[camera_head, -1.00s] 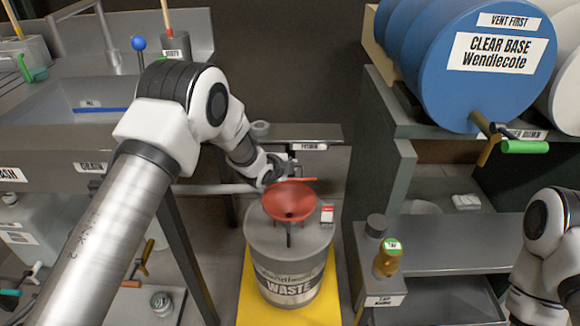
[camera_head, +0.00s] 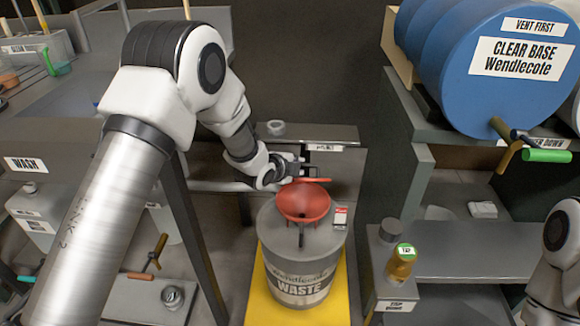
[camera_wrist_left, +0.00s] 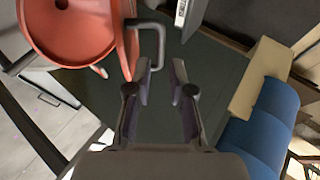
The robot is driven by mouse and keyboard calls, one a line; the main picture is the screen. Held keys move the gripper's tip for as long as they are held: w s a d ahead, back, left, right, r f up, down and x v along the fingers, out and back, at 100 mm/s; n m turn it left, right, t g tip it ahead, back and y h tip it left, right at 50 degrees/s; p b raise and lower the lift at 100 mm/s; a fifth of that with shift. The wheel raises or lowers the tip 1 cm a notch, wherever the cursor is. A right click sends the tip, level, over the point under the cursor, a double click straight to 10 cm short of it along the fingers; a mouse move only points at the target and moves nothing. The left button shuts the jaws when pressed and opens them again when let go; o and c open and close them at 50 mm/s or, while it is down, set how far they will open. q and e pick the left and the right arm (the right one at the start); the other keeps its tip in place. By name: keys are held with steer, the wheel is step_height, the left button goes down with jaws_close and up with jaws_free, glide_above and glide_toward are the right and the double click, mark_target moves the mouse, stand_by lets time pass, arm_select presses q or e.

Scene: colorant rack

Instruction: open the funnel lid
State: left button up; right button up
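The red funnel (camera_head: 303,205) stands on top of the grey waste drum (camera_head: 303,262). A thin red piece (camera_head: 314,180) shows at its back edge; I cannot tell how far the lid is raised. In the left wrist view the round red funnel part (camera_wrist_left: 75,35) fills the upper left, with a grey loop handle (camera_wrist_left: 161,42) beside it. My left gripper (camera_head: 300,170) is just behind the funnel's back rim. My right gripper is out of view.
The drum stands on a yellow mat (camera_head: 258,300). A grey shelf (camera_head: 335,135) is behind it. To the right are a low bench (camera_head: 455,252) with an amber tap container (camera_head: 402,262) and a rack with a blue drum (camera_head: 490,75). A wash bench stands at the left.

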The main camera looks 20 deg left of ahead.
arm_select(q)
steer(key=v, duration=0.5)
steer(key=shift+s+r, duration=0.15)
steer(key=shift+s, duration=0.15)
